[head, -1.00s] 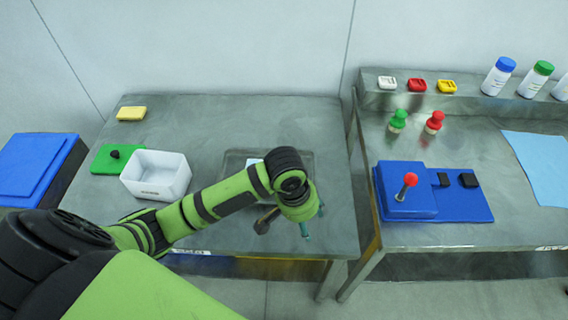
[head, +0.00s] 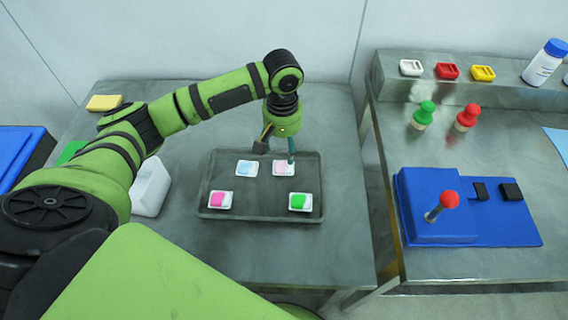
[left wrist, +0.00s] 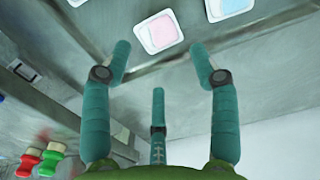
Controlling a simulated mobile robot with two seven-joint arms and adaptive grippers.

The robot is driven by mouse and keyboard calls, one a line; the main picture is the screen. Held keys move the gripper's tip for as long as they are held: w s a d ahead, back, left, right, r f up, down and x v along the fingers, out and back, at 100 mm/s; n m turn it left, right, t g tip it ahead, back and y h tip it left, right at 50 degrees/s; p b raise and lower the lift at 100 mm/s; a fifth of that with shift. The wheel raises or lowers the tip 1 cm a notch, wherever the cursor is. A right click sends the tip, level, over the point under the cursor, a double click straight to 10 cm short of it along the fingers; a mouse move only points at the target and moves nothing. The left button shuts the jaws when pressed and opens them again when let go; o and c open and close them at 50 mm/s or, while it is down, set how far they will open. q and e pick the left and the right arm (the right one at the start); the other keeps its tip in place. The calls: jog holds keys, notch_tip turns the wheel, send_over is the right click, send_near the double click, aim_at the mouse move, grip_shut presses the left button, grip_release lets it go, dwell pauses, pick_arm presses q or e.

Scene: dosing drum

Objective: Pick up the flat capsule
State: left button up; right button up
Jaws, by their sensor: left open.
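Several small white capsules lie in a dark tray (head: 262,213). The pale blue one (head: 247,168) and the pale pink one (head: 283,168) at the back look flat. The magenta one (head: 220,200) and the green one (head: 300,202) at the front look fuller. I cannot tell for sure which is the flat capsule. My left gripper (head: 277,150) is open and empty above the tray's back edge, just behind the back capsules. In the left wrist view, its spread fingers (left wrist: 160,60) are apart from the pale pink capsule (left wrist: 158,32) and the pale blue one (left wrist: 230,7).
A white bin (head: 150,188) stands left of the tray, partly behind my arm. A yellow block (head: 104,103) lies at the back left. On the right table are a blue base with a red-knobbed lever (head: 448,200), a green peg (head: 424,114) and a red peg (head: 467,117).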

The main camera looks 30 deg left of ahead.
aim_at(283, 166)
pick_arm(q)
notch_tip(283, 166, down, 2)
jog(key=shift+f+p, duration=0.25)
jog(key=shift+p, duration=0.1)
notch_tip(283, 166, down, 4)
jog(key=shift+s+r+p, duration=0.1)
jog(key=shift+r+p, duration=0.05)
jog(key=shift+p, duration=0.2)
jog(key=shift+f, duration=0.55)
jog(key=c, duration=0.5)
jog(key=shift+c, duration=0.2)
pick_arm(e)
jog(key=shift+s+d+r, duration=0.25)
jog(key=shift+s, duration=0.35)
jog(key=shift+s+d+r, duration=0.25)
jog(key=shift+s, duration=0.3)
